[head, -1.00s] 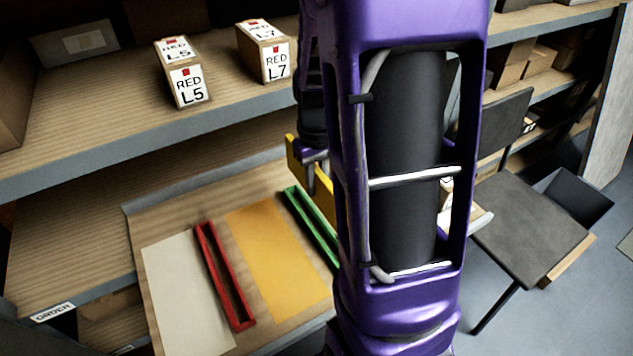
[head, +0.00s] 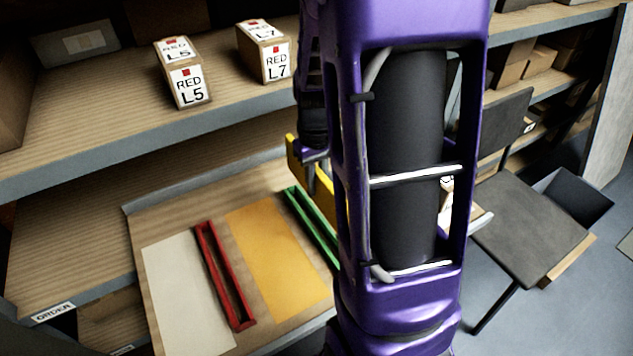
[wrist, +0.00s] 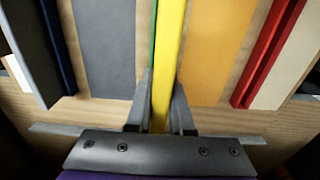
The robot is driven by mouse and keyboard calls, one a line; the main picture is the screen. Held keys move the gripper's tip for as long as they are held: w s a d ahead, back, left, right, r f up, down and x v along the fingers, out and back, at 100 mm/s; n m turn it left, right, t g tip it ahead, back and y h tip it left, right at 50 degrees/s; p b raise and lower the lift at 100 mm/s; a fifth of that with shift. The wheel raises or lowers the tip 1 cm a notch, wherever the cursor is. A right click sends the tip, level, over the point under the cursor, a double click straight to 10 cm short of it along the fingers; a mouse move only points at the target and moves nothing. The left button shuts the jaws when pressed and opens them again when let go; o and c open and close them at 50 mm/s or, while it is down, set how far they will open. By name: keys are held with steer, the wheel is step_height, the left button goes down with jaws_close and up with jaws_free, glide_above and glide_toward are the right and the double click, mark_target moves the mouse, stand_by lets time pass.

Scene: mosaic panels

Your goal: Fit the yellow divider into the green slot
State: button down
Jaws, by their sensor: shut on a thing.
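The yellow divider (head: 322,188) is a flat upright panel, mostly hidden behind my purple arm in the head view. In the wrist view the yellow divider (wrist: 170,60) runs away from me between the fingers of my gripper (wrist: 160,105), which is shut on it. The green slot (head: 310,225) is a narrow long holder on the board, its near end hidden by my arm. In the wrist view only a thin strip of the green slot (wrist: 154,40) shows beside the divider's left side. The divider appears above or along the slot; I cannot tell whether it is seated.
A red slot (head: 225,275) lies left of an orange panel (head: 275,255), with a pale panel (head: 185,295) beyond. A dark blue slot (wrist: 55,45) and a grey panel (wrist: 103,45) show in the wrist view. Boxes L5 (head: 188,85) and L7 (head: 276,65) stand on the shelf above.

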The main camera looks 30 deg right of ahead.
mark_target(317, 169)
steer(key=shift+f, duration=0.15)
steer(key=shift+f+b, duration=0.3)
steer(key=shift+b, duration=0.05)
steer(key=shift+f+b, duration=1.45)
steer(key=shift+f, duration=0.95)
steer(key=shift+f, duration=2.45)
steer(key=c, duration=0.7)
jaws_free()
step_height(317, 169, up, 17)
steer(key=p, duration=0.4)
steer(key=shift+r, duration=0.15)
